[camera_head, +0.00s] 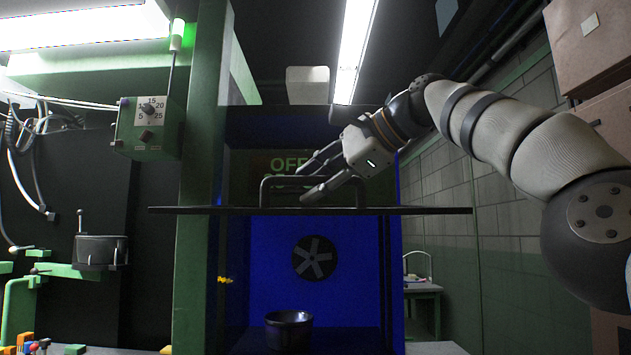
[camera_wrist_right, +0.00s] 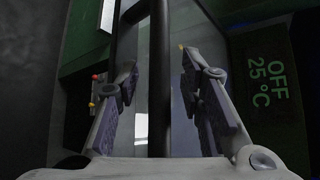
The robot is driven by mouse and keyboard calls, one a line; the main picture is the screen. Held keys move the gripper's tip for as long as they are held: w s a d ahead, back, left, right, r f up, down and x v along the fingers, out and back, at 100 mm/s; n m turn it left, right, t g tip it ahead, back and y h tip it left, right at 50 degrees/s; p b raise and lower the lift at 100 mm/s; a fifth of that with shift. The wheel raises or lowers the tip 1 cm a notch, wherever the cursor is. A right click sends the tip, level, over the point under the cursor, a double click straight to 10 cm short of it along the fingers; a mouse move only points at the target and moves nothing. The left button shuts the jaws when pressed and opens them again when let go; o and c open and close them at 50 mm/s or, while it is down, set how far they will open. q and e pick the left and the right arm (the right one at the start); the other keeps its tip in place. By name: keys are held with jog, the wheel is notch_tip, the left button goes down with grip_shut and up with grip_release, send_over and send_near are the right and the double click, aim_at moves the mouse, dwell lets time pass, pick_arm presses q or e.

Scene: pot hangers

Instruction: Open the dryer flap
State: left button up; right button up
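The dryer flap (camera_head: 430,210) is seen edge-on in the head view as a thin dark horizontal plate across the dryer's front. Its dark bar handle (camera_head: 264,190) stands up from its top side. The dryer's blue interior (camera_head: 350,250) shows below the flap. My right gripper (camera_head: 308,181) is at the handle, coming from the right. In the right wrist view the handle bar (camera_wrist_right: 159,80) runs between the two spread fingers of my right gripper (camera_wrist_right: 158,85), with gaps on both sides. My left gripper is not in view.
A dark bowl (camera_head: 289,330) stands inside the dryer, before a fan (camera_head: 315,257) on the back wall. A green post (camera_head: 200,180) and a dial box (camera_head: 149,127) stand left. A display reading OFF (camera_wrist_right: 270,80) is near the gripper.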

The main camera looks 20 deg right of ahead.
jog(key=v, duration=1.2)
